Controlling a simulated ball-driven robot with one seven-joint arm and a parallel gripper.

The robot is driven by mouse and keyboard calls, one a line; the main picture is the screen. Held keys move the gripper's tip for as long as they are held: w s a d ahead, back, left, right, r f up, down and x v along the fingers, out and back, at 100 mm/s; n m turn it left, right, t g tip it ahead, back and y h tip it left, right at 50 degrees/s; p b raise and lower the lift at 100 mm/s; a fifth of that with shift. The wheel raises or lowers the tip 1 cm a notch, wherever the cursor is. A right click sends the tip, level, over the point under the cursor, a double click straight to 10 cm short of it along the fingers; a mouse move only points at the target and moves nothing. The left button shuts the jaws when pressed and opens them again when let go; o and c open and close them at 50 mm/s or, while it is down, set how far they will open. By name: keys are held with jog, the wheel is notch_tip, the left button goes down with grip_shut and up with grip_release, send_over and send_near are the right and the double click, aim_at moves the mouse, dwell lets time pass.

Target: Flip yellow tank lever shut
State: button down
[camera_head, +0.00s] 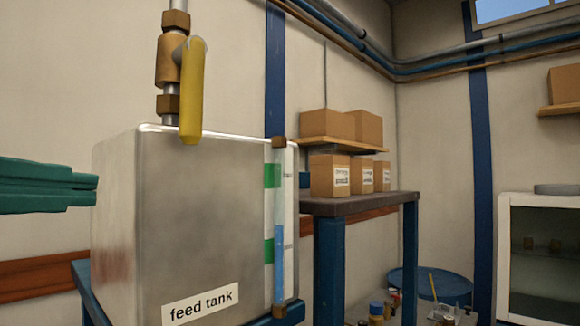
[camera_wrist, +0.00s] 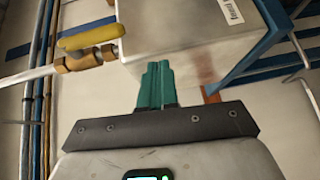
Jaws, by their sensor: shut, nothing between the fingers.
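The yellow lever (camera_head: 192,92) hangs down from the brass valve (camera_head: 168,62) on the pipe above the feed tank (camera_head: 190,220). It lies about in line with the pipe, its lower end over the tank's top edge. In the wrist view the yellow lever (camera_wrist: 92,36) shows at upper left beside the brass valve (camera_wrist: 82,60). My gripper (camera_head: 93,188) has green fingers and enters from the left, below the lever's height in the picture and apart from it. In the wrist view my gripper (camera_wrist: 158,70) is shut and empty, with the tank (camera_wrist: 185,32) beyond its fingertips.
A sight glass (camera_head: 279,220) with blue liquid runs up the tank's front. A blue-legged table (camera_head: 358,203) with boxes stands to the right. Blue and grey pipes (camera_head: 450,58) run along the walls. A white cabinet (camera_head: 538,255) is at far right.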

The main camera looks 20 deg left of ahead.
jog(key=s+r+t, duration=0.1)
jog(key=s+r, duration=0.4)
jog(key=r, duration=0.2)
jog(key=shift+s+d+r+p, duration=0.2)
jog(key=shift+d+p, duration=0.05)
jog(key=shift+p, duration=0.05)
jog(key=shift+n, duration=0.3)
send_near(187, 92)
jog(key=w+a+f, duration=0.2)
jog(key=w+a, duration=0.1)
jog(key=a, duration=0.2)
jog(key=w+d, duration=0.2)
jog(key=w, duration=0.1)
jog(key=shift+w, duration=0.25)
